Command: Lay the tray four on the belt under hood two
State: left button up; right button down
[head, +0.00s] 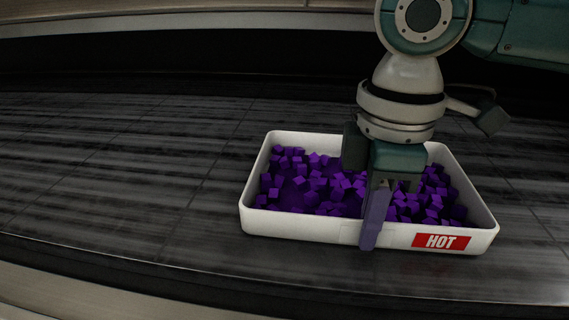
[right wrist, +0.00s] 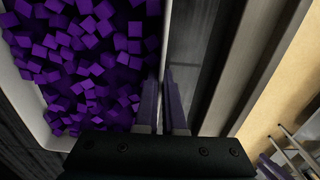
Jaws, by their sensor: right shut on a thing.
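A white rectangular tray (head: 290,223) full of small purple cubes is in the right half of the head view. Its near wall carries a red label reading HOT; I see no number on it. My right gripper (head: 373,220) points down and is shut on the tray's near wall, one finger outside it. In the right wrist view the two fingers (right wrist: 163,100) straddle the tray's wall, with the cubes (right wrist: 85,60) on the left. The tray looks level, on or just above the dark belt (head: 120,180); I cannot tell which. My left gripper is not in view.
The dark streaked belt is clear to the left of the tray. Its near edge (head: 150,268) runs along the bottom, close to the tray. A dark opening (head: 180,62) lies behind, under a pale panel (head: 200,22). No hood number shows.

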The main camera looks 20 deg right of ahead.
jog(key=shift+w, duration=0.1)
jog(key=c, duration=1.4)
grip_release()
jog(key=shift+f, duration=0.15)
jog(key=o, duration=0.4)
notch_tip(320, 180, up, 12)
jog(key=shift+r+p, duration=0.2)
jog(key=shift+p, duration=0.45)
